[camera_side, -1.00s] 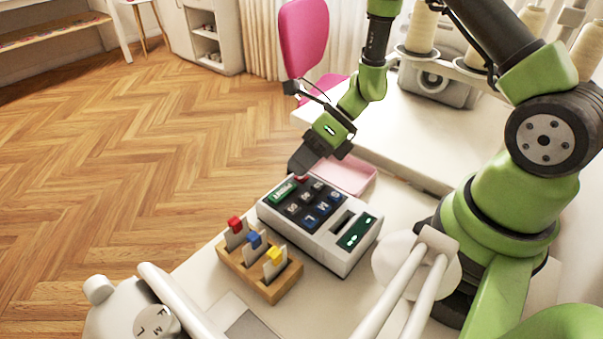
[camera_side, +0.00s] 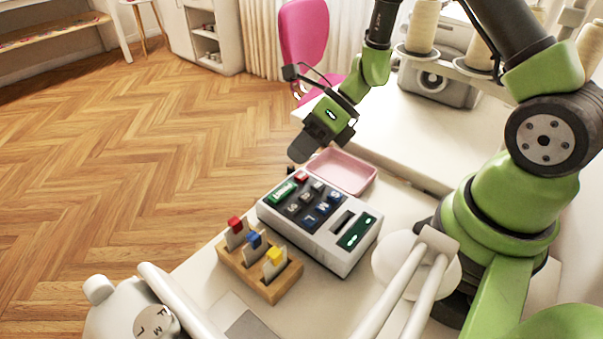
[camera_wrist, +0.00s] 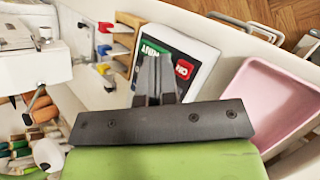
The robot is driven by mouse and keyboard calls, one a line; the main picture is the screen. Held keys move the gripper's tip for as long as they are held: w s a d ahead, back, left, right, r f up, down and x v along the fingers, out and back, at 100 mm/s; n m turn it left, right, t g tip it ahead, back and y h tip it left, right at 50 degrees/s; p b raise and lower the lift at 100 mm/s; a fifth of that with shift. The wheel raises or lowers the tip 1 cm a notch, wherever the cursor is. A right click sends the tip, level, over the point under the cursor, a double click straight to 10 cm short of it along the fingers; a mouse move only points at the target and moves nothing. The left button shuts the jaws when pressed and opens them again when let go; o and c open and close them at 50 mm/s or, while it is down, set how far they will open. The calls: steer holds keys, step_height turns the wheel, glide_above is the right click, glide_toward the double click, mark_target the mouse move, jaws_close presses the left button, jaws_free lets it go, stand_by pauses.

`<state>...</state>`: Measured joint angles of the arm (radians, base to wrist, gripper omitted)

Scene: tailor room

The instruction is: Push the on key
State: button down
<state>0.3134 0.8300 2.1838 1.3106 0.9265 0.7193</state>
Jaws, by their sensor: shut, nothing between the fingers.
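The white keypad machine (camera_side: 345,262) sits on the table, with dark keys, a green key (camera_side: 281,193) and a small red key (camera_side: 300,178) at its far left corner. In the wrist view the red key (camera_wrist: 183,69) shows white letters that look like ON upside down, next to the green key (camera_wrist: 153,48). My gripper (camera_side: 299,154) is shut and empty, above and just beyond the red key, apart from it. In the wrist view my shut fingers (camera_wrist: 156,60) overlap the machine's top beside the red key and hide much of the other keys.
A pink tray (camera_side: 345,169) lies just behind the machine, close to my gripper. A wooden holder (camera_side: 268,284) with red, blue and yellow tabbed cards stands in front at left. A serger-like machine with thread cones (camera_side: 425,28) stands at the back right.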

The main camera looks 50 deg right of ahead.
mark_target(301, 173)
steer(key=shift+r, duration=2)
steer(key=shift+r, duration=0.1)
steer(key=s+r+n+t+h, duration=0.1)
steer(key=s+r+n+h, duration=0.2)
steer(key=s+r+n, duration=0.4)
steer(key=s+r+n+t+h, duration=0.2)
steer(key=s+r+n, duration=0.6)
steer(key=n, duration=1.2)
step_height(301, 173, up, 3)
steer(key=shift+d+f+n+h, duration=0.2)
steer(key=shift+n+h, duration=0.2)
steer(key=shift+h, duration=0.3)
